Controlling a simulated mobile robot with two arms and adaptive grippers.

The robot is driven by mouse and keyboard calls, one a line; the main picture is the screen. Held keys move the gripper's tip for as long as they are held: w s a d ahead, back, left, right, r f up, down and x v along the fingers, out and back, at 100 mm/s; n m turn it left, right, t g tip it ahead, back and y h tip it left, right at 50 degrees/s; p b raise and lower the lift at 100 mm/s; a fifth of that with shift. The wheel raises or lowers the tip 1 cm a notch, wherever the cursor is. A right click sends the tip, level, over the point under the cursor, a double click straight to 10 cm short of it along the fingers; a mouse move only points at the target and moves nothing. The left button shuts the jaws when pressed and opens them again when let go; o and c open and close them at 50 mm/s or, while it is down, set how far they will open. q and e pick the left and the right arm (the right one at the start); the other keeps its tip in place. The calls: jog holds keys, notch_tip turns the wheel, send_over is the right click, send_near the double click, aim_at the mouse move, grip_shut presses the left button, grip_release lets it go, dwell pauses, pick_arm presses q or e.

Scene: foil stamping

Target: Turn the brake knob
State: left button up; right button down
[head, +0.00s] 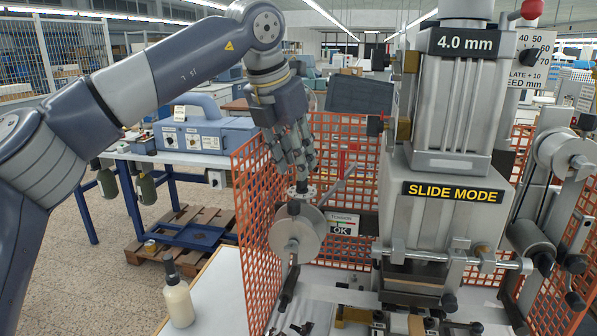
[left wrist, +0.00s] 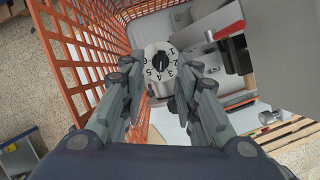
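The brake knob is a black grip on a white numbered dial; in the left wrist view the knob (left wrist: 160,61) is centred beyond my fingers, with digits around it. In the head view the dial (head: 301,192) sits on top of the unwind reel's mount, just below my left gripper (head: 299,170). My left gripper points down at it. In the left wrist view its fingers (left wrist: 160,80) are spread on either side of the dial, with nothing between them. I cannot tell whether the tips touch the dial. My right gripper is not in view.
An orange mesh guard (head: 253,215) stands close beside and behind the reel (head: 298,235). A tension sign (head: 343,226) reads OK. The stamping press (head: 440,215) stands to the right. A bottle (head: 178,293) stands on the white table at the front left.

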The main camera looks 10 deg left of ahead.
pick_arm(q)
jog(key=v, duration=0.8)
